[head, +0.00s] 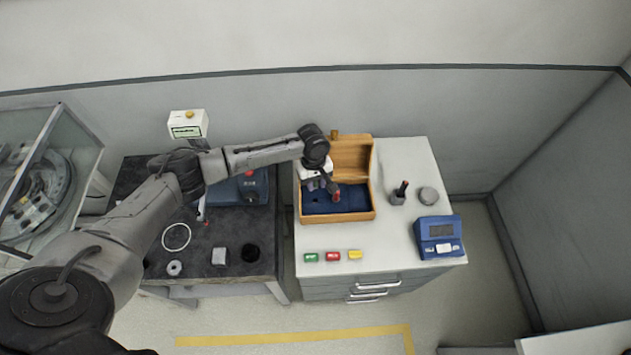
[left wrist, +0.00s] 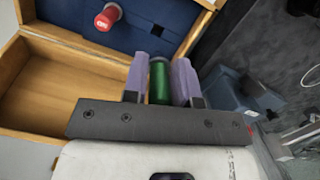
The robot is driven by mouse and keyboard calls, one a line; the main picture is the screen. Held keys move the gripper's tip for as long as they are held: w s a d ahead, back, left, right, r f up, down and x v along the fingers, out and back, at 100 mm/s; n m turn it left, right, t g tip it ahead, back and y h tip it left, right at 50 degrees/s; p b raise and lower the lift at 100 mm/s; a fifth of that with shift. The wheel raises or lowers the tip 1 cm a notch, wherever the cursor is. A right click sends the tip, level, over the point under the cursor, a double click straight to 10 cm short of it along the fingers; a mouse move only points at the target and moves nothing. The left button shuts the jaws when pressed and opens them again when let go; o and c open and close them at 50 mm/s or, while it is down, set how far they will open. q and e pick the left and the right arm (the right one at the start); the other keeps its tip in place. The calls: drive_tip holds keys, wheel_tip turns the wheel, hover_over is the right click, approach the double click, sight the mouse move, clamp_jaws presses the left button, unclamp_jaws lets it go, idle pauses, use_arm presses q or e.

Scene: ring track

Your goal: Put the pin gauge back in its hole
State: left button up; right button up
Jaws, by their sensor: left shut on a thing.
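The open wooden box (head: 374,205) stands on the white cabinet top, with a blue insert (head: 315,205) inside and its lid raised at the back. My left gripper (head: 322,186) is over the left part of the box. In the left wrist view, its two purple fingers (left wrist: 160,82) are shut on a green cylinder, the pin gauge (left wrist: 159,84). A red-capped pin (left wrist: 108,16) stands in the blue insert, and it also shows in the head view (head: 337,196). The gauge's lower end is hidden. My right gripper is not in view.
A blue device (head: 438,236), a dark holder (head: 398,196) and a grey round piece (head: 428,196) stand right of the box. Green (head: 311,257), red (head: 333,256) and yellow (head: 355,254) blocks lie in front. A dark bench (head: 205,262) stands left.

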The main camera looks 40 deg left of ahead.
use_arm(q)
drive_tip(key=shift+d+r+p, duration=0.15)
drive_tip(key=shift+r+p, duration=0.05)
drive_tip(key=shift+p, duration=0.65)
wheel_tip(320, 180, down, 3)
drive_tip(key=shift+b, duration=0.8)
drive_tip(key=shift+f+b, duration=0.65)
drive_tip(key=shift+f, duration=0.9)
drive_tip(key=shift+p, duration=0.45)
